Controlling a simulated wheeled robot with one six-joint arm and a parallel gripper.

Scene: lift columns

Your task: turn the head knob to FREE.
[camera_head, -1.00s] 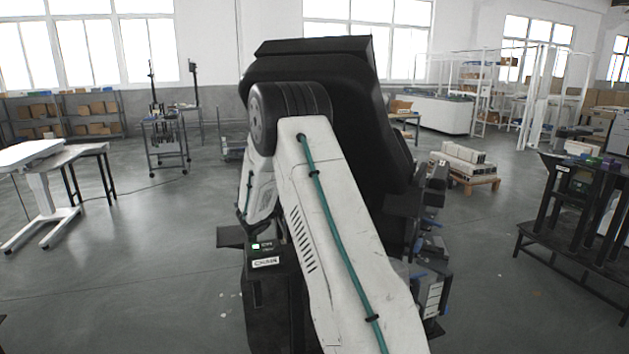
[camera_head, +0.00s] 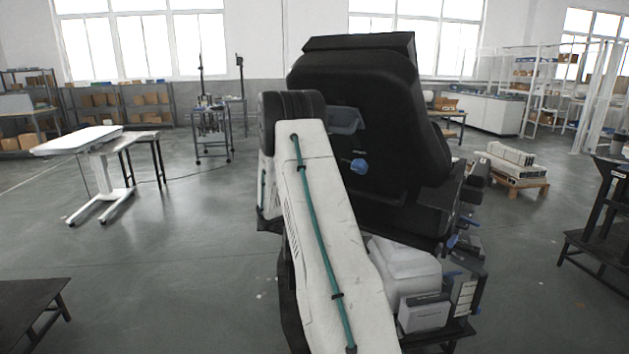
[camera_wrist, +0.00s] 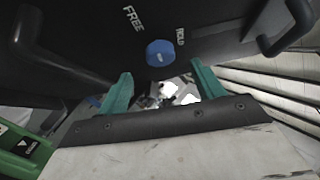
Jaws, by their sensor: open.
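The blue head knob (camera_wrist: 160,53) is on the black machine head in the wrist view, with FREE (camera_wrist: 133,18) printed to its upper left and HOLD (camera_wrist: 180,32) to its upper right. A small pale mark shows on the knob; which word it points at I cannot tell. My gripper (camera_wrist: 164,86) is open and empty, its two green fingers apart, below the knob in the picture and not around it. In the head view a blue knob (camera_head: 358,166) shows on the black machine head (camera_head: 390,110), right of my white arm; my gripper is hidden there.
Dark handles (camera_wrist: 52,52) stick out at both sides of the head in the wrist view. A pale cushioned part (camera_head: 405,270) and dark brackets stand low beside my arm. A white-topped table (camera_head: 80,140) stands at left, with open floor between.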

